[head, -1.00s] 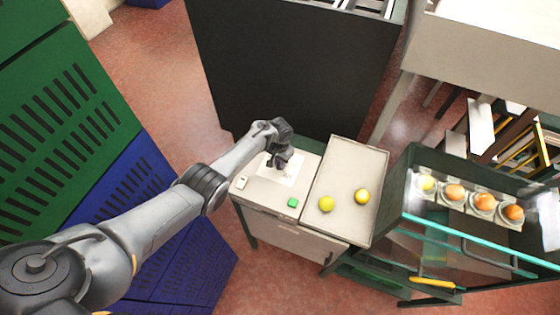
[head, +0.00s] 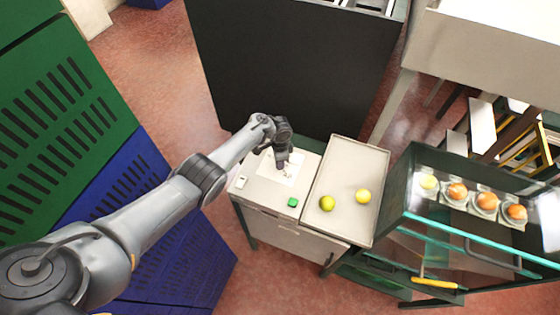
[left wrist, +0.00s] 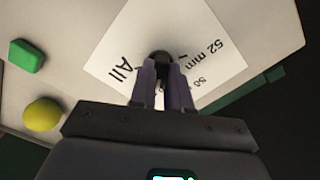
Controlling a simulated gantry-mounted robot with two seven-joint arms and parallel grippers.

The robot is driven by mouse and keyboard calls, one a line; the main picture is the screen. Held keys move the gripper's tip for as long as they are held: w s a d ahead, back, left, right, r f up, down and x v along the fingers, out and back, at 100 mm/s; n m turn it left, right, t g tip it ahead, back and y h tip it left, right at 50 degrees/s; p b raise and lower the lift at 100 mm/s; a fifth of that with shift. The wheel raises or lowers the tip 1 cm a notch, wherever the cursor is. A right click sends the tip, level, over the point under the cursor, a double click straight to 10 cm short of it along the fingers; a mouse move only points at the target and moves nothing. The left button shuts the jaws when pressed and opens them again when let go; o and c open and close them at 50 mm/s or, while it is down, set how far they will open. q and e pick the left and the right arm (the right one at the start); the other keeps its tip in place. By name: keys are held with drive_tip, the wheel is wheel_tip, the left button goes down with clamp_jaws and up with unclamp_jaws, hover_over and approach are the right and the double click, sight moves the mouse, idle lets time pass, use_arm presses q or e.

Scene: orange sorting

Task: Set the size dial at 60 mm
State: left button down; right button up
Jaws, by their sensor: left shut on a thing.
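The size dial is a small dark knob (left wrist: 160,57) on a white label sheet (left wrist: 205,35) on top of the light cabinet. The sheet carries the printed marks "All" and "52 mm", plus a third mark partly covered by my gripper. I cannot read a 60 mm mark. My left gripper (left wrist: 162,82) is shut on the knob from above; in the head view the gripper (head: 283,162) hides most of the dial. Which mark the dial points at is not clear. My right gripper is in neither view.
A green button (head: 292,202) and a small white switch (head: 242,183) sit on the cabinet top. A glass-sided case (head: 420,215) with several fruits in cups stands right. A dark panel rises behind.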

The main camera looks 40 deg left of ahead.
use_arm(q)
drive_tip(key=shift+m, duration=0.4)
drive_tip(key=c, duration=1.1)
unclamp_jaws()
drive_tip(key=shift+r, duration=0.1)
drive_tip(key=shift+r, duration=0.35)
drive_tip(key=shift+r+p, duration=1.9)
drive_tip(key=shift+r, duration=3.1)
